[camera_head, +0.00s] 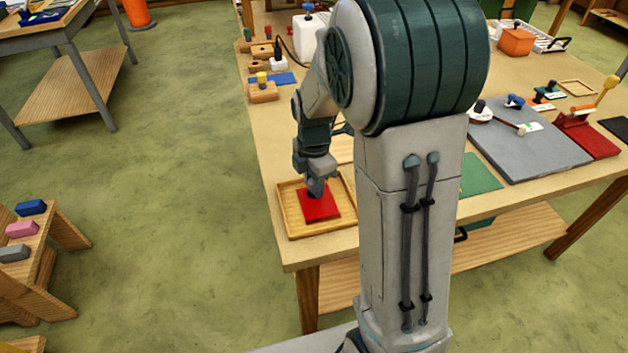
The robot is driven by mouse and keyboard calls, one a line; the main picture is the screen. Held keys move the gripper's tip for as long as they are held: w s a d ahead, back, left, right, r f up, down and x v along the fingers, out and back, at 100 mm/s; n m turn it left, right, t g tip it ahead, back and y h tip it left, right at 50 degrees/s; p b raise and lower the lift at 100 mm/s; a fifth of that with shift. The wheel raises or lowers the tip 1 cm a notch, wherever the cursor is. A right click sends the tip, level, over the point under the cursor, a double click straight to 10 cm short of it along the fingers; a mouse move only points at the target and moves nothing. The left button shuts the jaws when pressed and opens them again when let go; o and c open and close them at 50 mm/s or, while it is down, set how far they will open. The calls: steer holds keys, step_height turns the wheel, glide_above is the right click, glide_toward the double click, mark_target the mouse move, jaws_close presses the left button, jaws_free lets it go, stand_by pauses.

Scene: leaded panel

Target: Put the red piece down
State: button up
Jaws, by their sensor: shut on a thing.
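The red piece (319,206) is a flat red square. It shows at the near left corner of the table, inside the outline of a shallow wooden tray (287,208). My gripper (317,189) points down and is shut on the red piece at its upper edge. The fingertips are small here and partly merge with the piece. I cannot tell whether the piece touches the tray floor or is held just above it. My arm hides part of the table right of the tray.
The wooden table (264,124) holds wooden blocks (262,92) and a white container (308,38) farther back. A grey board (528,145) and a green sheet (480,175) lie to the right of my arm. A stand with coloured blocks (22,229) is at the left.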

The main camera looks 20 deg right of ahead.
steer(key=o, duration=0.9)
steer(key=shift+f, duration=0.15)
step_height(320, 180, up, 12)
steer(key=shift+s+f+m+t, duration=0.15)
steer(key=shift+s+m+t, duration=0.35)
steer(key=shift+s+m, duration=2.7)
steer(key=shift+s+f+m+t, duration=0.15)
steer(key=shift+s+m+t, duration=0.35)
steer(key=shift+s+m, duration=2.65)
steer(key=shift+s+f+m+t, duration=0.15)
steer(key=shift+s+m+t, duration=0.35)
steer(key=shift+s+m, duration=2.7)
steer(key=shift+w+m, duration=0.95)
steer(key=shift+w, duration=0.05)
